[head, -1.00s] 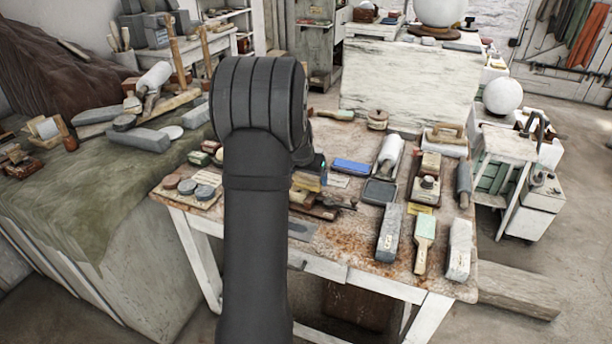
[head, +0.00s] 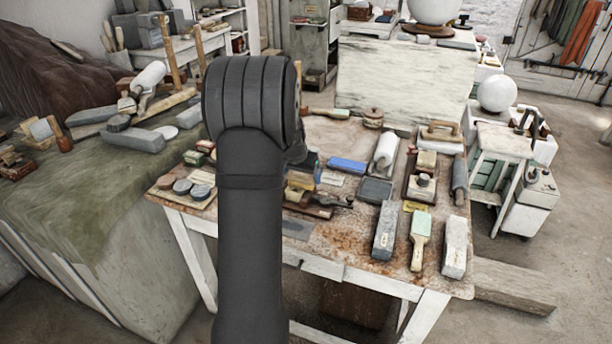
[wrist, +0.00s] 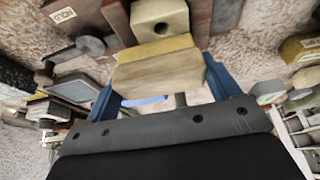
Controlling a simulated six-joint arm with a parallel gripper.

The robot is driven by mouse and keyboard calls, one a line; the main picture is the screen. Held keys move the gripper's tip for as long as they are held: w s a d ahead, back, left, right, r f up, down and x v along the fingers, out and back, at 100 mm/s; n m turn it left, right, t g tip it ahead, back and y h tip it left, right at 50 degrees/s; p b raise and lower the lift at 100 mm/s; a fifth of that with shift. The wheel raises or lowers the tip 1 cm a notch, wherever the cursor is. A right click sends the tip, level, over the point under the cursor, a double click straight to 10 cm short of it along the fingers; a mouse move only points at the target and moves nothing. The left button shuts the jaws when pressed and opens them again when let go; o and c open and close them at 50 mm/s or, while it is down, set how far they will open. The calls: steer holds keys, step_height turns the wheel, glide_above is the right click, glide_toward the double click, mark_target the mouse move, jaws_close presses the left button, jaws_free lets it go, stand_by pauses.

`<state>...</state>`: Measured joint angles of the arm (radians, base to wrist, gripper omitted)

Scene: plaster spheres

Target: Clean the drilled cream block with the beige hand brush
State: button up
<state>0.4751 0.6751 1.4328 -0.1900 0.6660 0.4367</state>
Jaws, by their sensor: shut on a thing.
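The beige hand brush (wrist: 160,78) is between the blue fingers of my gripper (wrist: 162,88) in the wrist view. My gripper is shut on it. The drilled cream block (wrist: 160,18), with a dark round hole in its face, sits just beyond the brush between brown wooden pieces. The brush's yellowish far edge lies close against the block in the picture; I cannot tell whether they touch.
A dark clamp-like piece (head: 340,203) stands right of my gripper. Round grey stones (head: 190,188) lie to its left. A blue box (head: 347,165), a white roller (head: 385,152), a green-topped brush (head: 420,240) and grey blocks crowd the right. Bare tabletop shows toward the front.

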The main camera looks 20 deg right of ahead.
steer(key=shift+w+a, duration=0.8)
steer(key=shift+s+d+f, duration=0.1)
steer(key=shift+s+d, duration=1.45)
steer(key=shift+w+a, duration=1.55)
steer(key=shift+d, duration=0.1)
steer(key=shift+s+d+r, duration=0.7)
steer(key=shift+s+r, duration=0.05)
steer(key=shift+s, duration=0.05)
steer(key=shift+f, duration=0.7)
